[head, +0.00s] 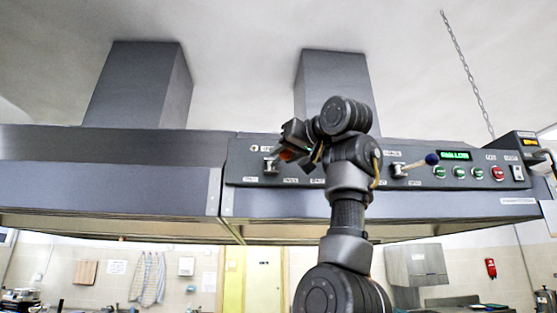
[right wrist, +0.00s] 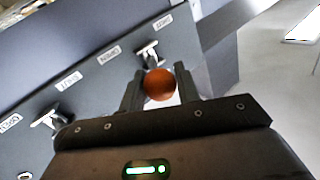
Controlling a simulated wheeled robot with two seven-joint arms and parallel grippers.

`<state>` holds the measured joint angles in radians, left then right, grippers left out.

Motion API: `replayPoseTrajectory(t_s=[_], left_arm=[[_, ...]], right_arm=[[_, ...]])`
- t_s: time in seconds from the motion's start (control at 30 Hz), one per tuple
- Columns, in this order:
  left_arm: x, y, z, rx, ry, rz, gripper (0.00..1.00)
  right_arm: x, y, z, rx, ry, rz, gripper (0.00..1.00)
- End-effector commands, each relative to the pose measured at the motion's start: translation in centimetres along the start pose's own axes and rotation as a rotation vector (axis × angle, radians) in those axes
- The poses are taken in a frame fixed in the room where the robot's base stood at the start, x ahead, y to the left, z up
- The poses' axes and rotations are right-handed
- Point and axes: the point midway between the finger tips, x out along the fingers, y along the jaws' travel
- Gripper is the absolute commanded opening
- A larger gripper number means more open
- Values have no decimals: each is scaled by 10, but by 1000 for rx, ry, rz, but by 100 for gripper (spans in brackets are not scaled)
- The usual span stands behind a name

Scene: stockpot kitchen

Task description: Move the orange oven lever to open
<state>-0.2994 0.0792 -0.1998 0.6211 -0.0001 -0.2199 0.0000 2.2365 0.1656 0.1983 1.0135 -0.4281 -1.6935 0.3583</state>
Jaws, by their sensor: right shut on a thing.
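The orange oven lever has a round orange knob that shows between my right gripper's fingers in the right wrist view (right wrist: 159,84). In the head view the orange knob (head: 287,155) is partly covered by my right gripper (head: 294,146). The gripper is shut on the knob, one finger on each side. The lever's metal mount (right wrist: 149,54) sits on the dark control panel (head: 240,165), just beyond the knob. White labels beside the mounts appear to read OPEN (right wrist: 109,54) and SHUT (right wrist: 69,80). The lever's exact angle is hard to tell. My left gripper is not in view.
A lever with a blue knob (head: 431,159) stands further right on the panel, near a green display (head: 454,155) and several buttons. My right arm covers the panel's middle. A chain (head: 467,72) hangs at the right. A second metal mount (right wrist: 46,121) shows in the wrist view.

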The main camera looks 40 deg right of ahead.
Motion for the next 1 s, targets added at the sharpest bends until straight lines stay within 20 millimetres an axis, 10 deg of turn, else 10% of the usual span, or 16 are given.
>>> replayPoseTrajectory(t_s=[0.47,0.5,0.63,1.0], left_arm=[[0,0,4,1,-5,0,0],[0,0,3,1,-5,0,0],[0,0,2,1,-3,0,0],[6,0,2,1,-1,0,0]], right_arm=[[-3,7,-4,4,7,4,0],[-3,7,-4,4,7,4,36],[-2,6,-3,3,5,4,53],[-8,5,0,2,3,3,53]])
